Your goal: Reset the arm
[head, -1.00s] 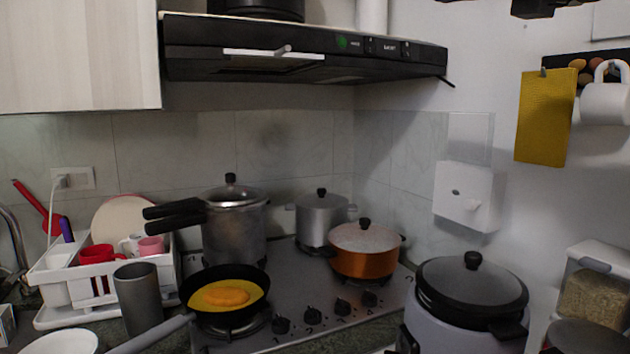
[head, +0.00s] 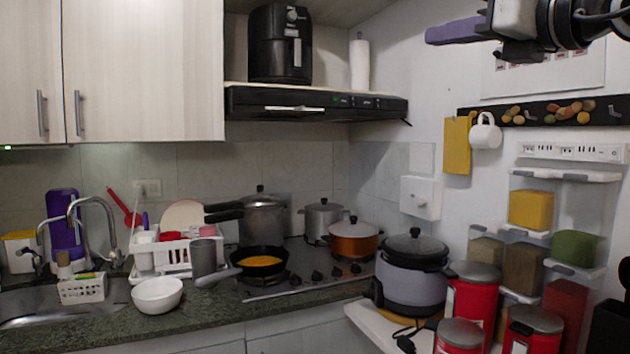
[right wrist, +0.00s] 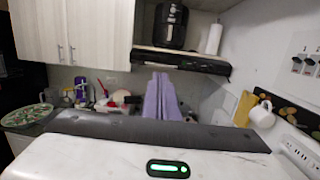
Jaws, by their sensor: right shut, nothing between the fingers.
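My right gripper (head: 456,30) is high at the top right of the head view, with its purple fingers pointing left. Its arm comes in from the top right corner. In the right wrist view the purple fingers (right wrist: 160,98) lie together, shut and empty, pointing toward the range hood. The gripper touches nothing that I can see. My left gripper is not in view. Clear spice dispensers hang on the right wall, with yellow (head: 531,209), brown (head: 523,266) and green (head: 576,248) contents.
A stove (head: 312,265) holds a pan and several pots below the range hood (head: 300,103). A rice cooker (head: 413,280) and red canisters (head: 473,300) stand at the lower right. A mug (head: 485,133) hangs on the wall rack. The air mid-room is free.

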